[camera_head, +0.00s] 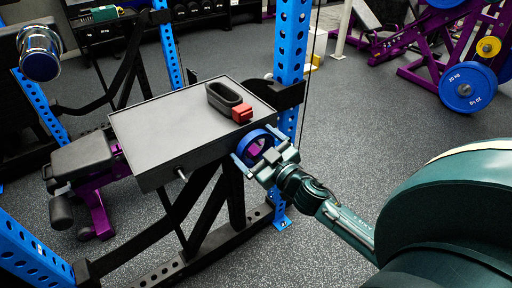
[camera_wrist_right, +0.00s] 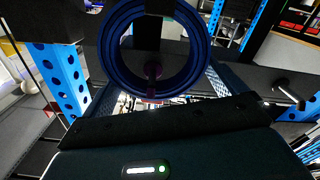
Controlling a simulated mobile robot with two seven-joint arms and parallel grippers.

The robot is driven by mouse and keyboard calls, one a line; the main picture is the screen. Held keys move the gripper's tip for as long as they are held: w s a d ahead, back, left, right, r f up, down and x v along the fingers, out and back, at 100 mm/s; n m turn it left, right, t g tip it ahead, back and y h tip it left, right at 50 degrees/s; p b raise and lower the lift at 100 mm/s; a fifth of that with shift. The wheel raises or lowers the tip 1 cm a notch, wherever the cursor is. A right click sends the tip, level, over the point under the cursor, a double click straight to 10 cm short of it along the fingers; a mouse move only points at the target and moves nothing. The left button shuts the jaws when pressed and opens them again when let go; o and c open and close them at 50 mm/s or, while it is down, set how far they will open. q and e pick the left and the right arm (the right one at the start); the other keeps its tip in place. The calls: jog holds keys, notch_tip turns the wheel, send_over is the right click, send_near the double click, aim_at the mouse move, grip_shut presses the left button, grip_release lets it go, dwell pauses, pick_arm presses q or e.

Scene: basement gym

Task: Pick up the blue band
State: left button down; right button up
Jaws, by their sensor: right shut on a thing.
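The blue band (camera_head: 240,144) is a round ring at the right front edge of the grey tabletop. My right gripper (camera_head: 257,147) is shut on it, with one finger on either side. In the right wrist view the band (camera_wrist_right: 107,50) stands as a large dark-blue ring between the two fingers (camera_wrist_right: 155,88), its top cut off by the frame. Whether the band still touches the table edge, I cannot tell. My left gripper is not in view.
The grey tabletop (camera_head: 160,125) holds a black oval ring-shaped object (camera_head: 222,97) and a small red block (camera_head: 242,113). A blue rack post (camera_head: 290,60) stands just behind the band. A bench (camera_head: 85,155) is at left. Open floor (camera_head: 365,125) lies to the right.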

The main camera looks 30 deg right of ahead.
aim_at(255, 137)
jog(key=r, duration=0.1)
jog(key=r+p, duration=0.1)
jog(key=r, duration=0.1)
jog(key=shift+s, duration=0.3)
jog(key=s+d+b, duration=0.1)
jog(key=s, duration=1.6)
jog(key=shift+s+d, duration=0.2)
jog(key=shift+w, duration=0.1)
